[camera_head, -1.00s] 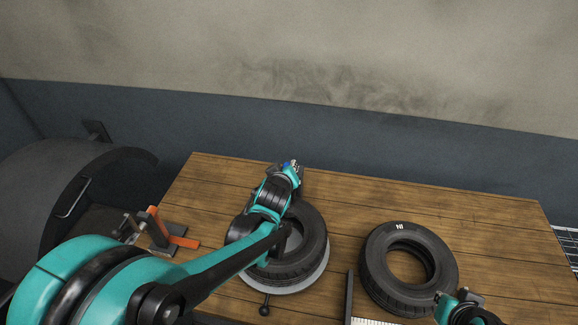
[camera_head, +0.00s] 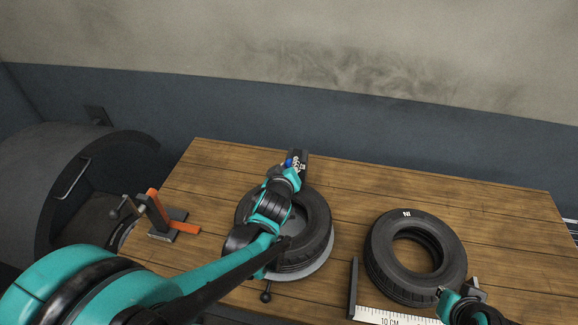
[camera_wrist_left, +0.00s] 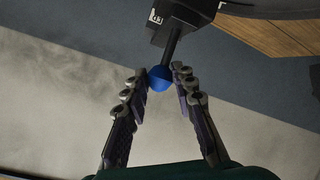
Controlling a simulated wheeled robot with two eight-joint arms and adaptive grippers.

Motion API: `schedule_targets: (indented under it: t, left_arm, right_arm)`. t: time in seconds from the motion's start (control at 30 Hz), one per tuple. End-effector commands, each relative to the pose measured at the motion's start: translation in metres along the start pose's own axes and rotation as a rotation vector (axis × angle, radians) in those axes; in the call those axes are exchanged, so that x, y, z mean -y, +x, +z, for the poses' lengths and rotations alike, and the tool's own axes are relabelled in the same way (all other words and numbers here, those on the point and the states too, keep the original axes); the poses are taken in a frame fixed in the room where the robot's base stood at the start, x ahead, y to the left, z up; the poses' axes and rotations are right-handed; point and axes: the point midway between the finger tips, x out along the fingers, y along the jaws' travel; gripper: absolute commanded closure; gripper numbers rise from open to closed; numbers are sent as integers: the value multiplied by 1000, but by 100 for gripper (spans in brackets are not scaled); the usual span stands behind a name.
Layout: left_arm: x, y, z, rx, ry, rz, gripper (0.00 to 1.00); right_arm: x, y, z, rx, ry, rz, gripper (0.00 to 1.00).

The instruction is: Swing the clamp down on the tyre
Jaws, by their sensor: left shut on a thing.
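One tyre (camera_head: 318,235) lies flat on a round grey plate (camera_head: 318,268) on the wooden bench, partly hidden by my left arm. The clamp's black block (camera_head: 301,157) shows at the tyre's far side. In the left wrist view, the block (camera_wrist_left: 185,18) carries a dark rod ending in a blue ball knob (camera_wrist_left: 160,78). My left gripper (camera_wrist_left: 157,76) is shut on this knob; in the head view the gripper (camera_head: 291,168) is above the tyre's far edge. My right gripper (camera_head: 446,294) is at the lower right, beside a second tyre (camera_head: 382,268); its jaws are unclear.
The second tyre lies flat on the bench (camera_head: 500,220), right of the first. A white 10 cm scale (camera_head: 395,317) and a dark upright plate (camera_head: 353,288) stand in front. An orange and grey fixture (camera_head: 158,212) is at the left, near a dark wheel arch (camera_head: 60,180).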

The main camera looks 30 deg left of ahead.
Motion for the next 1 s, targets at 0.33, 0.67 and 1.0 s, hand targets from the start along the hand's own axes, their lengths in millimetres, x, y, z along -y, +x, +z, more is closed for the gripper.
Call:
schedule_targets:
  t: [0.33, 0.67, 1.0]
  left_arm:
    - [5, -1, 6, 13, -3, -13, 53]
    - [4, -11, 4, 11, -1, -11, 53]
    - [3, -56, 5, 12, -1, -10, 53]
  right_arm:
    - [0, 1, 1, 0, 0, 0, 100]
    - [0, 1, 0, 0, 0, 0, 100]
    - [0, 0, 0, 0, 0, 0, 100]
